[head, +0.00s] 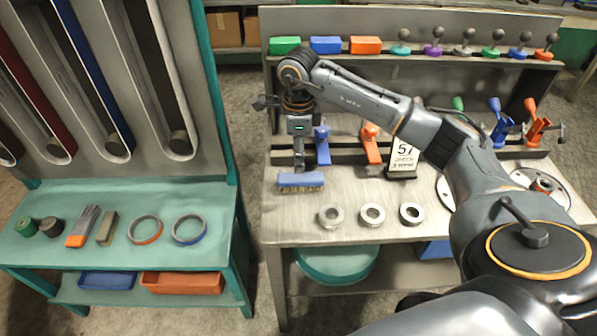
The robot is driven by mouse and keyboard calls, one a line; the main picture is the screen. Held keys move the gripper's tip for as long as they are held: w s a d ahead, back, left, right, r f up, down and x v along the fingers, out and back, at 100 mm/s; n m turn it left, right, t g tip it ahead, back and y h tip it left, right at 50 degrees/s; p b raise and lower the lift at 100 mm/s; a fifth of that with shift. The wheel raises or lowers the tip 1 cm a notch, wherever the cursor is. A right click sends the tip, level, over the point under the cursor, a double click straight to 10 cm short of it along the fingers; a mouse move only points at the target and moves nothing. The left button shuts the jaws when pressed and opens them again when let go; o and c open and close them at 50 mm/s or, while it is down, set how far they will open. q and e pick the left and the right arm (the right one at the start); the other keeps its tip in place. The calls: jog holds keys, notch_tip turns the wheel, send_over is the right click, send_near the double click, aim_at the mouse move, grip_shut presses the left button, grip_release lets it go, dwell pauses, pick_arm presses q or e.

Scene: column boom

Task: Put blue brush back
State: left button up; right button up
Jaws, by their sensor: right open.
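The blue brush (300,180) has a blue body with tan bristles below. On the rack's top shelf (395,62), a green block (285,45), a blue block (326,44) and an orange block (366,45) stand in a row at the left. My left gripper is not in view.
Blue (322,145) and orange (371,143) clamps and a "57" sign (402,158) stand behind the brush. Three metal rings (371,214) lie to its right. A teal bench (120,258) with tools stands left, across a floor gap. My right arm crosses over the workbench.

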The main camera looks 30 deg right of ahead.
notch_tip(320, 180, up, 4)
jog(key=shift+f, duration=0.2)
dwell(0.5)
